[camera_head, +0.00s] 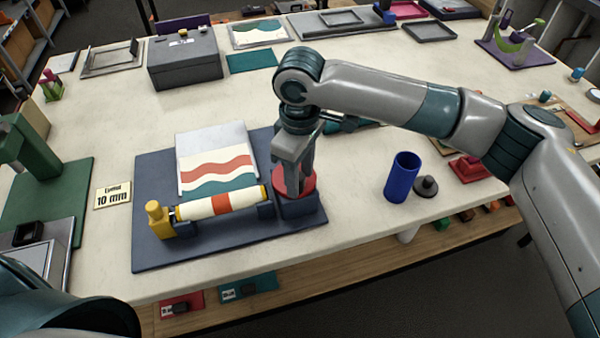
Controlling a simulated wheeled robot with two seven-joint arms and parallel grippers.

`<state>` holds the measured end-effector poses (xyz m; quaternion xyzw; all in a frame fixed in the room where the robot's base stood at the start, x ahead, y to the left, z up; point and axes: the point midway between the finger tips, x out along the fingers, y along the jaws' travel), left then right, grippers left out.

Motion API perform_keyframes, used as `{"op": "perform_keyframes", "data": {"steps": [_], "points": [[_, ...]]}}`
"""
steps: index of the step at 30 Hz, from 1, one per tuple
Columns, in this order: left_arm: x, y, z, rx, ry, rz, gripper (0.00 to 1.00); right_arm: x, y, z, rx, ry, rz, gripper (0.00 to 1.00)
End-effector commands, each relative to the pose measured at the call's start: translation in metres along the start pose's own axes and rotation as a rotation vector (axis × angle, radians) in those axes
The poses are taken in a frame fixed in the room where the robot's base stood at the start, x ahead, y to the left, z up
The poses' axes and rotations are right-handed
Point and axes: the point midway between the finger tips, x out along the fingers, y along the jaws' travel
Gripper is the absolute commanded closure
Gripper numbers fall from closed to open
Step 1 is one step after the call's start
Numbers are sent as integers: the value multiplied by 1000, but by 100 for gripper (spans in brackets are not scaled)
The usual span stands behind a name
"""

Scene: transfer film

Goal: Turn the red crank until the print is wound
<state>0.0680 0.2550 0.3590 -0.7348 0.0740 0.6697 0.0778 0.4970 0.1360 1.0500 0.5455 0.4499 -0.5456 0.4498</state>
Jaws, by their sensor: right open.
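The red crank (309,184) is a round red piece on a dark blue block at the right end of the winder. My right gripper (291,190) points down at it from above, open, with its fingers at the red piece. Contact is unclear, and the gripper hides part of the crank. The print (216,168), white with red and teal waves, lies on a pale sloped plate behind the roller (220,203). The roller is cream with a red-orange band and runs to a yellow holder (157,219) at the left. My left gripper is not in view.
The winder stands on a dark blue base (160,258). A card reading 10 mm (113,194) lies left of it. A blue cylinder (402,178) and a dark knobbed piece (426,187) stand to the right. A grey box (186,60) stands behind; a green press (35,150) is at left.

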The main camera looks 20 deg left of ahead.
Motion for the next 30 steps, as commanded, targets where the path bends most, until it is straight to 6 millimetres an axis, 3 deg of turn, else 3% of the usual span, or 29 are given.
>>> {"op": "perform_keyframes", "data": {"steps": [14, 19, 30], "points": [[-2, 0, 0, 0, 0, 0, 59, 10, 0, 0, 0, 0, 0, 59], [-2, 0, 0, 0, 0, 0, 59, 10, 0, 0, 0, 0, 0, 99], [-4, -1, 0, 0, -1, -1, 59, 9, 1, 1, -26, 0, 0, 100]]}}
